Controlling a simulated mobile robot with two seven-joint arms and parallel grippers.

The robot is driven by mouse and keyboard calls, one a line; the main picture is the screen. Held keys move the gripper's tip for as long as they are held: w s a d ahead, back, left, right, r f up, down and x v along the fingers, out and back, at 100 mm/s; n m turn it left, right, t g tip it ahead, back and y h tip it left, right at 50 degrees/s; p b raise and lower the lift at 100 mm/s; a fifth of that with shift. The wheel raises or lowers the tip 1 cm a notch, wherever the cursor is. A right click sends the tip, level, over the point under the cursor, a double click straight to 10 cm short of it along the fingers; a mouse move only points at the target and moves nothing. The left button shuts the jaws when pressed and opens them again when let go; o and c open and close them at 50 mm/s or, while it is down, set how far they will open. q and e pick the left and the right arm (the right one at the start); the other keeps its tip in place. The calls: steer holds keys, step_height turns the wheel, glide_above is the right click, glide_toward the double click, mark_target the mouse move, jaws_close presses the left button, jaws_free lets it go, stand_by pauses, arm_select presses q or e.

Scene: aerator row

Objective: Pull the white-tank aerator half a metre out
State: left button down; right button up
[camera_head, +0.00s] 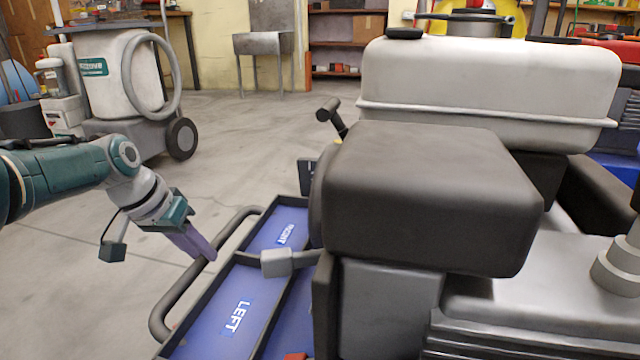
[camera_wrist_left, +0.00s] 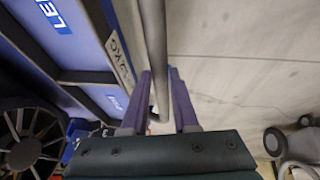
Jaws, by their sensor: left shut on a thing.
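The white-tank aerator fills the right of the head view, with its white tank (camera_head: 490,80) above a black engine cover (camera_head: 425,195). A blue tray (camera_head: 235,315) marked LEFT and FRONT lies at its left side. A grey tube handle (camera_head: 165,310) runs along the tray's outer edge. My left gripper (camera_head: 206,250) is shut on this handle near its far bend. In the left wrist view, the handle (camera_wrist_left: 157,50) passes between the purple fingers of the left gripper (camera_wrist_left: 158,95). My right gripper is not in view.
A white wheeled machine with a coiled hose (camera_head: 115,75) stands at the back left. A grey sink (camera_head: 263,43) and shelves (camera_head: 335,45) line the back wall. Red machinery (camera_head: 605,55) is close behind the aerator. The concrete floor left of the tray is clear.

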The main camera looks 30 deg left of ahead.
arm_select(q)
steer(key=shift+w+d+r, duration=0.15)
steer(key=shift+w+d, duration=0.15)
steer(key=shift+d, duration=0.25)
steer(key=shift+w+d+r, duration=0.15)
steer(key=shift+w+d, duration=0.1)
steer(key=shift+d, duration=0.25)
steer(key=c, duration=1.1)
jaws_free()
steer(key=shift+d, duration=0.25)
steer(key=shift+o, duration=0.8)
steer(key=shift+d+f, duration=0.2)
steer(key=shift+d, duration=0.25)
steer(key=shift+o, duration=0.7)
steer(key=shift+d+h, duration=0.25)
steer(key=shift+h, duration=0.05)
steer(key=shift+o, duration=0.6)
steer(key=shift+w+f, duration=0.1)
steer(key=shift+a, duration=0.25)
steer(key=shift+s+r+p, duration=0.2)
steer(key=shift+r+p, duration=0.15)
steer(key=shift+p, duration=0.1)
steer(key=p+v, duration=0.9)
steer(key=p, duration=0.1)
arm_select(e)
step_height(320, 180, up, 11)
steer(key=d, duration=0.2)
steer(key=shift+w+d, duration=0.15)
